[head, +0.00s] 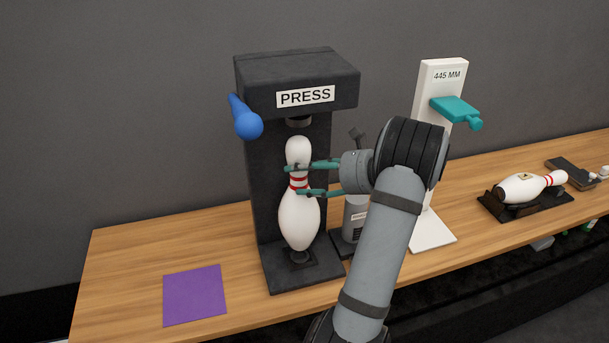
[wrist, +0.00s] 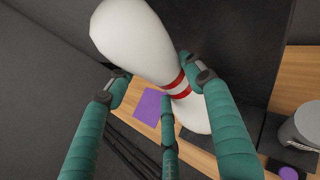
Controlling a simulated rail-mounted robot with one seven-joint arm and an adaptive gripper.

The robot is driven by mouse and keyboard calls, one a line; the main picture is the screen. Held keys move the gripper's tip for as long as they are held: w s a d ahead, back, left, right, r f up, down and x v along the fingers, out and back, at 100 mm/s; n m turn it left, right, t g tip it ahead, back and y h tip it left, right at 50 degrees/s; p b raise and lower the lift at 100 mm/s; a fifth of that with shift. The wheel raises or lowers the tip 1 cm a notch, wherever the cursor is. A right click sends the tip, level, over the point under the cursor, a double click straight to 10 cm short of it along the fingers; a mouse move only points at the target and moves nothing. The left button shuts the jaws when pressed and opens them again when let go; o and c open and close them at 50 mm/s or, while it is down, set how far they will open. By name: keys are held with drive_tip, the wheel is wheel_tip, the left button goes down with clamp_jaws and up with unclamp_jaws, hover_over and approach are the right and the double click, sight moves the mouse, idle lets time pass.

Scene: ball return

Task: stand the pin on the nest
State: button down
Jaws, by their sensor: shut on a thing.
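A white bowling pin (head: 299,222) with red neck stripes stands upright inside the dark press (head: 322,75). My gripper (head: 297,181) comes in from the right and is shut on the pin around its neck. The pin's base is over the small dark nest (head: 301,262) on the press floor; I cannot tell whether it touches. In the wrist view the pin (wrist: 135,38) runs between the green fingers of my gripper (wrist: 160,85), with its head towards the top left. The nest is not clear there.
A blue lever knob (head: 247,124) sticks out at the press's left. A grey canister (head: 354,220) stands close on its right, then a white 445 MM gauge (head: 441,90) with a teal slider. Another pin (head: 521,187) lies on a dark cradle. A purple mat (head: 195,295) is bare.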

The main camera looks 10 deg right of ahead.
sight(303, 187)
drive_tip(key=shift+w+f+b, duration=0.1)
drive_tip(key=shift+f+b, duration=1.85)
drive_tip(key=shift+f, duration=0.1)
drive_tip(key=shift+r, duration=0.1)
drive_tip(key=shift+f, duration=0.7)
